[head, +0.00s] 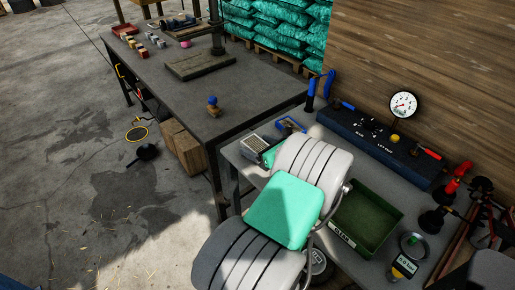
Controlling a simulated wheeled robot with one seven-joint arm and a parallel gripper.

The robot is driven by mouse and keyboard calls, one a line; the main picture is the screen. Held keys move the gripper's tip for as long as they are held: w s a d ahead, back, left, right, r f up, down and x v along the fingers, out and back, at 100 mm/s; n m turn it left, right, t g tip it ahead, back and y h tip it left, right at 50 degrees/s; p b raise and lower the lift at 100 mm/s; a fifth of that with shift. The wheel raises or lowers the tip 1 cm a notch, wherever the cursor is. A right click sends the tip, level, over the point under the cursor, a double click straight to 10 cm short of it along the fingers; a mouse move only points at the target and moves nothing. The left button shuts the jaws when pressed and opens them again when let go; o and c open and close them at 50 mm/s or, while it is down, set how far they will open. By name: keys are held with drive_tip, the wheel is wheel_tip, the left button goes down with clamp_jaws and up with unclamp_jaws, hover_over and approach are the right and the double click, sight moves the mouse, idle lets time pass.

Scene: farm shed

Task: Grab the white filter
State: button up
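I cannot make out a white filter for certain. A small box with a pale, finely patterned top (253,143) sits at the near bench's left end, partly hidden by my arm; I cannot tell if it is the filter. A pale rounded thing (316,131) shows just behind my arm, mostly hidden. My white and green arm reaches across the middle of the head view over the bench. My gripper is not visible, so its opening and anything in it cannot be seen.
A green tray (379,246) lies right of my arm. A blue gauge panel (375,143), blue-handled tools (318,88) and red-handled fittings (455,183) line the back. The dark long table (252,85) has free room.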

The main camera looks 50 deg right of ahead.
drive_tip(key=c, duration=1.5)
drive_tip(key=shift+r, duration=0.1)
